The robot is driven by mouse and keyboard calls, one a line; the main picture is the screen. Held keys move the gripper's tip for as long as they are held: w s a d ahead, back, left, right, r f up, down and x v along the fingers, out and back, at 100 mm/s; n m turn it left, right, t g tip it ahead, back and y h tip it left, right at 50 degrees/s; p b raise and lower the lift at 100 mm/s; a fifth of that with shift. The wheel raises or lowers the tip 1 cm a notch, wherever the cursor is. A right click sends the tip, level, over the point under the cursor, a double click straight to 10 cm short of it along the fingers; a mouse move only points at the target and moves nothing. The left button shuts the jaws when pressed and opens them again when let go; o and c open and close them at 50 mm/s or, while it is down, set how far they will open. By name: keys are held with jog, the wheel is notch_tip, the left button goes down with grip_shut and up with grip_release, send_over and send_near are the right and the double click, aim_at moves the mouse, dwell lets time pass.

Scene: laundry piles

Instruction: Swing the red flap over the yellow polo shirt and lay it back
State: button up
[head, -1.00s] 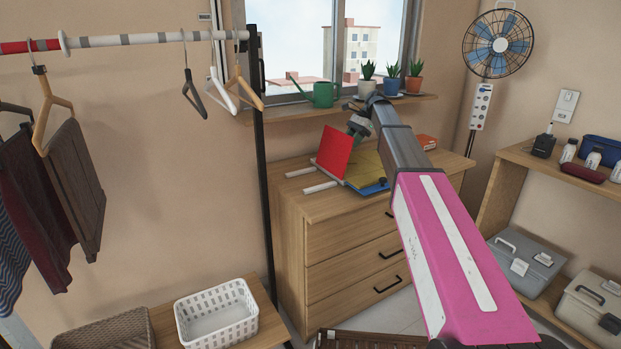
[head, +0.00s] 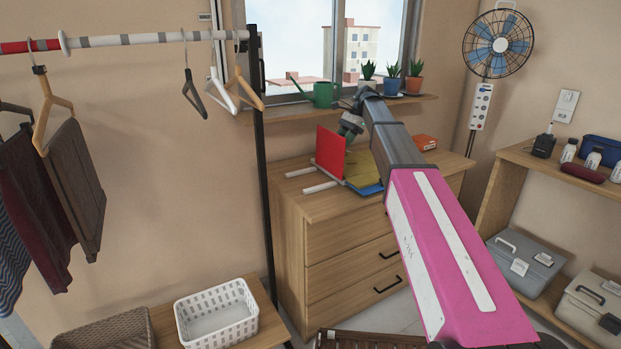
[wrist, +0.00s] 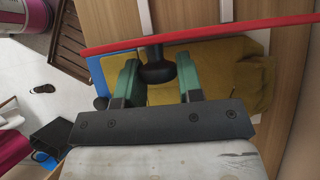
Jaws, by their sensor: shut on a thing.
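The red flap (head: 329,152) stands about upright on the dresser top at the left side of the yellow polo shirt (head: 362,168). In the wrist view the red flap (wrist: 210,31) shows edge-on as a long red strip, and the yellow polo shirt (wrist: 232,80) lies below my gripper. My gripper (wrist: 157,70) has its green fingers on either side of a black knob (wrist: 155,62) at the flap and is shut on it. In the head view my gripper (head: 349,126) is partly hidden behind the flap. A blue panel (head: 371,189) shows under the shirt's edge.
Two pale rails (head: 318,187) stick out left of the flap over the wooden dresser top (head: 290,204). An orange box (head: 425,142) lies at the back right. Plants (head: 391,78) and a green watering can (head: 322,94) stand on the sill above.

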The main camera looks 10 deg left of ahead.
jog(key=shift+s+a+r, duration=0.25)
jog(key=shift+s+a, duration=0.15)
jog(key=shift+a, duration=0.25)
jog(key=shift+a, duration=0.1)
jog(key=shift+s+a+t+h, duration=0.2)
jog(key=shift+s+a+h, duration=0.1)
jog(key=shift+s+a, duration=0.4)
jog(key=shift+s+a+t+h, duration=0.25)
jog(key=shift+s+a, duration=0.2)
jog(key=shift+a, duration=0.35)
jog(key=shift+s+a, duration=0.1)
jog(key=s+a, duration=0.1)
jog(key=s+a+f+h, duration=0.1)
jog(key=a, duration=0.1)
jog(key=shift+t, duration=0.25)
jog(key=shift+s, duration=0.1)
